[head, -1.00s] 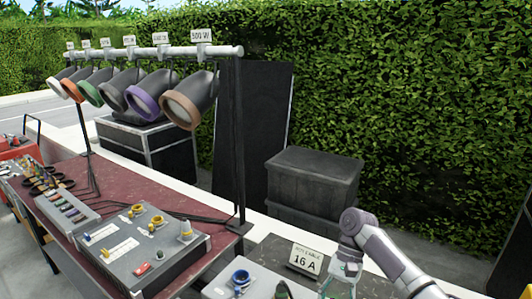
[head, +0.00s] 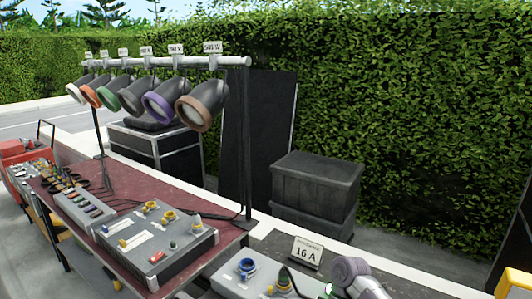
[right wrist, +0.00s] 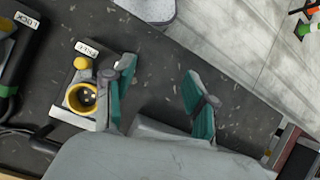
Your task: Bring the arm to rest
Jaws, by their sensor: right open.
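My right arm (head: 358,281) shows at the bottom edge of the head view, just right of the 16 A sign. Its gripper is mostly cut off there. In the right wrist view my right gripper (right wrist: 160,98) is open, with its teal-padded fingers apart and nothing between them. The left finger is close to a yellow socket (right wrist: 84,97) on a small plate; I cannot tell if they touch. My left arm and gripper are not in view.
A 16 A sign (head: 307,252) and a grey box with a blue socket (head: 247,268) are near my arm. A control box (head: 160,240) stands on the red table. Lamps hang from a rail (head: 165,64). A dark crate (head: 316,190) stands behind. In the right wrist view a LOCK label (right wrist: 24,20) shows left.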

